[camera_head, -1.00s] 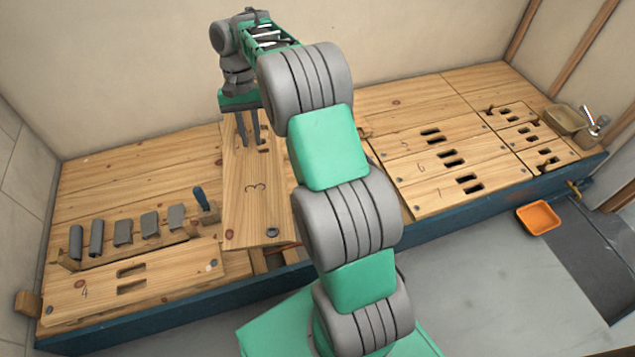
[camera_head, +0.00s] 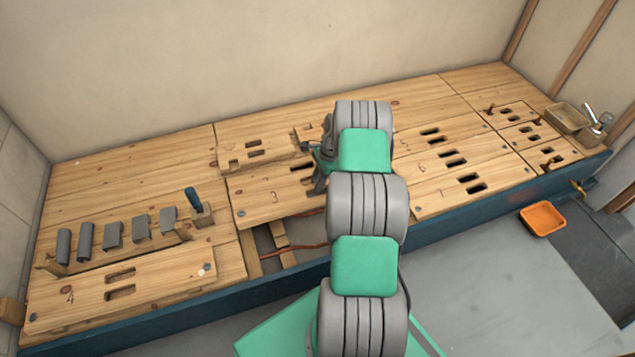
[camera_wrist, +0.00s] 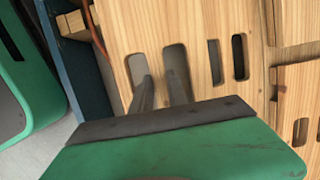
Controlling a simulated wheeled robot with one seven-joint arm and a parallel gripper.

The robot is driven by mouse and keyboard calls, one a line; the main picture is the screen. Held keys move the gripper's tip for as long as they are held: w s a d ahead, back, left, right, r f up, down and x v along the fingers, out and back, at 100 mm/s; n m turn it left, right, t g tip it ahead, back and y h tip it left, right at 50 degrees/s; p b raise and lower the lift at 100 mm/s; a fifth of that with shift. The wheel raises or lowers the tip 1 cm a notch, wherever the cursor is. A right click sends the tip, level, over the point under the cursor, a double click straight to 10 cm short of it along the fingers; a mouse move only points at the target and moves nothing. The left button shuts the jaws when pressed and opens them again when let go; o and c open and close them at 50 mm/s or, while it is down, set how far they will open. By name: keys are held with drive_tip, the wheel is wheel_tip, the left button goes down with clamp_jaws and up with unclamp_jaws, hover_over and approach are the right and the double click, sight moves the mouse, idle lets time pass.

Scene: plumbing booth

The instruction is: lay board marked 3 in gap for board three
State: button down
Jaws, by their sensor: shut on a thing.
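Board 3 (camera_head: 256,207), a pale wooden board marked 3, lies lengthwise across the bench in the head view, behind the open floor of the gap (camera_head: 290,238). Its right end is hidden behind my arm. My gripper (camera_head: 319,187) is at the right part of the board. In the wrist view, its two fingers (camera_wrist: 160,88) reach into two slots of a board (camera_wrist: 118,20) and are shut on the wood between them. Whether board 3 touches its bearers or hangs just above them I cannot tell.
Behind board 3 lies a slotted board (camera_head: 228,155). Board 4 (camera_head: 150,280) lies front left, near grey pieces (camera_head: 112,235) and a blue-handled tool (camera_head: 193,200). Boards 6 and 7 lie right. A copper pipe (camera_head: 300,249) and a joist show in the gap. An orange tray (camera_head: 541,219) is on the floor.

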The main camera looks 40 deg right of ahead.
drive_tip(key=shift+f+b, duration=1.55)
drive_tip(key=shift+f, duration=0.75)
drive_tip(key=shift+a+f, duration=0.1)
drive_tip(key=shift+f, duration=0.1)
drive_tip(key=shift+f+b, duration=1.35)
drive_tip(key=shift+f, duration=0.1)
drive_tip(key=shift+f, duration=0.2)
drive_tip(key=c, duration=1.5)
unclamp_jaws()
drive_tip(key=o, duration=0.3)
drive_tip(key=shift+a, duration=0.1)
